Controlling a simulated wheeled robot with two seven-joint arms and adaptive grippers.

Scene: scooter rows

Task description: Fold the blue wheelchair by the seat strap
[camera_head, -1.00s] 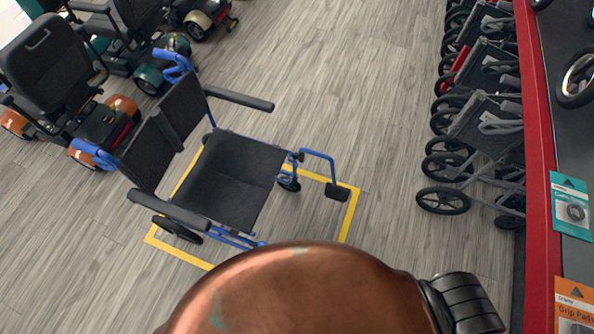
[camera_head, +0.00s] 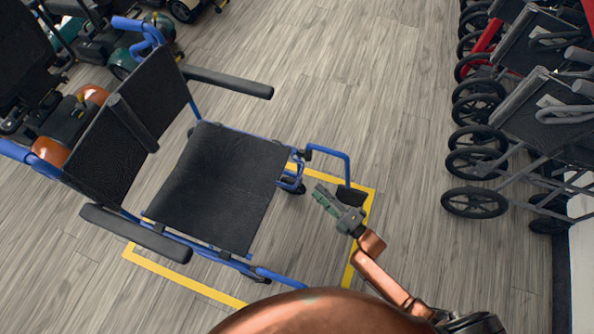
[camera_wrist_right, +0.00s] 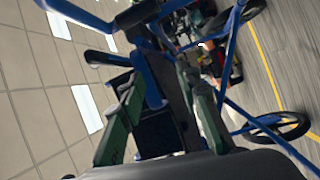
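The blue wheelchair stands unfolded, its black seat (camera_head: 222,180) spread flat between blue side frames. Its split black backrest (camera_head: 125,135) is on the left, with a black armrest on each side. I cannot make out a separate seat strap. My right gripper (camera_head: 324,194) is in front of the seat, near the blue footrest hanger (camera_head: 335,156) and black footplate. It points toward the chair and holds nothing. In the right wrist view its two green fingers (camera_wrist_right: 158,85) are spread apart, with blue frame tubes beyond and between them. My left gripper is not in view.
A yellow floor outline (camera_head: 190,283) surrounds the wheelchair. Mobility scooters (camera_head: 65,120) stand close behind it at the upper left. Grey folded wheeled frames (camera_head: 520,125) line the right side. The wooden floor between them and the chair is clear.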

